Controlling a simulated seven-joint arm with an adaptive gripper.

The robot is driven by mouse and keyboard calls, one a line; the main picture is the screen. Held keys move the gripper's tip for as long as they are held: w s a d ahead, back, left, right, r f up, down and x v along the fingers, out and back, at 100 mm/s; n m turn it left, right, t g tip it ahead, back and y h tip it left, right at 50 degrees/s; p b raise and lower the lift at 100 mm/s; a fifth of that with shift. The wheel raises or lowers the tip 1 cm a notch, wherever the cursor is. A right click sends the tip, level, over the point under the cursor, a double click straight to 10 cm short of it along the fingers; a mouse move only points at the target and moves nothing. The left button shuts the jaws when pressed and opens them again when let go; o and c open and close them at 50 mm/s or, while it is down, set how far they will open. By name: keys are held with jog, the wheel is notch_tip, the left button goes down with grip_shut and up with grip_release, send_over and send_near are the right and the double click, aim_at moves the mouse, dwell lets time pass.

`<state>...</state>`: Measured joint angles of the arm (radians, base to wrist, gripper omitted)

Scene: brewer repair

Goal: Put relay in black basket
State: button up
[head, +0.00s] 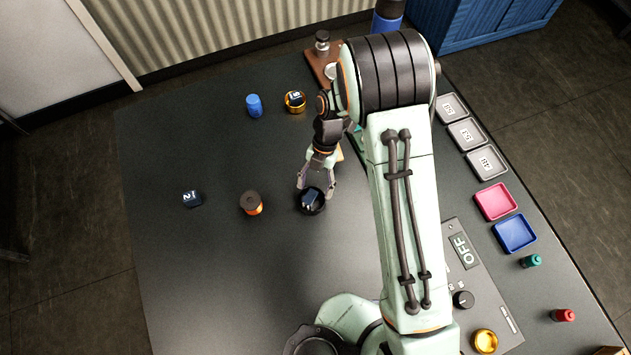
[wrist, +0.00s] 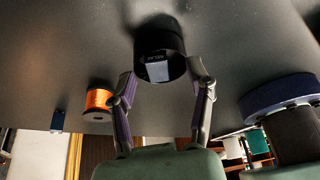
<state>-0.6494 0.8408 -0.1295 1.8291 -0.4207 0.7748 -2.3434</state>
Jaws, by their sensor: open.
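The black basket (head: 314,210) is a small round dark container on the table, below my gripper. A dark blue block (head: 310,196) with a pale face, which looks like the relay, sits in it. In the wrist view the basket (wrist: 160,24) is just ahead of the fingers, and the block (wrist: 158,71) shows its pale face and small print at the opening. My gripper (head: 316,190) is open, its fingers spread to either side of the block; it also shows in the wrist view (wrist: 163,84). I cannot tell whether a finger touches the basket.
An orange spool (head: 253,208) and a dark block marked 2 (head: 192,199) stand to the left. A gold ring-shaped container (head: 298,109) holds another dark block. A blue cylinder (head: 254,105) is beside it. Small trays (head: 495,202) line the right edge. The front left table is clear.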

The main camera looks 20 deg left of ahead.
aim_at(315, 190)
notch_tip(315, 190, up, 7)
jog(key=shift+r, duration=0.1)
dwell(0.5)
dwell(0.3)
